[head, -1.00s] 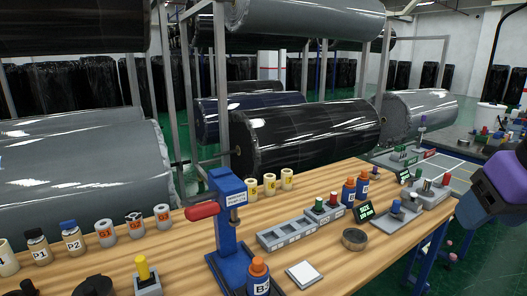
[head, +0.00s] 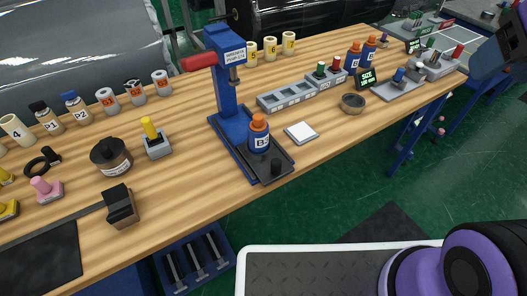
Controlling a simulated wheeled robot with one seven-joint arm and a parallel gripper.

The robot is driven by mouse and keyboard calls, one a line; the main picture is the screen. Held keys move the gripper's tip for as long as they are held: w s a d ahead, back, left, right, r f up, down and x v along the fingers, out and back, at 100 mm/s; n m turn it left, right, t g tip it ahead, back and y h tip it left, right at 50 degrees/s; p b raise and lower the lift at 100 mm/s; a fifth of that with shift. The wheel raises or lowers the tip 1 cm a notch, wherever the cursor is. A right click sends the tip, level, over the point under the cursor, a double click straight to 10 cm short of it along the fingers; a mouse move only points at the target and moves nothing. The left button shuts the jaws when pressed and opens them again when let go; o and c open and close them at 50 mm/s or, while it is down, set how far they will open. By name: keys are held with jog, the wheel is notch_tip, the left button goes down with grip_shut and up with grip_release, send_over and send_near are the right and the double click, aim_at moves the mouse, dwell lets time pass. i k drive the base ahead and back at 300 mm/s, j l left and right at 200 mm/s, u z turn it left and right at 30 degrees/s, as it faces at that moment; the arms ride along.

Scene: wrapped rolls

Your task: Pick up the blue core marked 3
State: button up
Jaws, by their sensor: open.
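I cannot make out a blue core marked 3 in the head view. Three pale cores with orange marks (head: 135,93) stand in a row at the back left of the wooden bench (head: 190,185). Three cream cores (head: 270,48) stand behind the blue press (head: 228,95). A blue bottle with an orange cap (head: 259,135) stands on the press base, its label starting with B. My purple arm shows at the lower right and a dark part of it at the upper right; no fingertips show.
A grey slotted rack (head: 287,95), a white square pad (head: 301,132), a round dark dish (head: 353,104) and a size display (head: 369,79) stand to the right. Stamps and a dark pot (head: 110,156) crowd the left. The front middle of the bench is clear.

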aim_at(258, 142)
jog(key=j+u, duration=0.4)
jog(key=j, duration=0.3)
jog(key=i+j+u, duration=0.1)
jog(key=j+u, duration=0.3)
jog(key=j, duration=0.3)
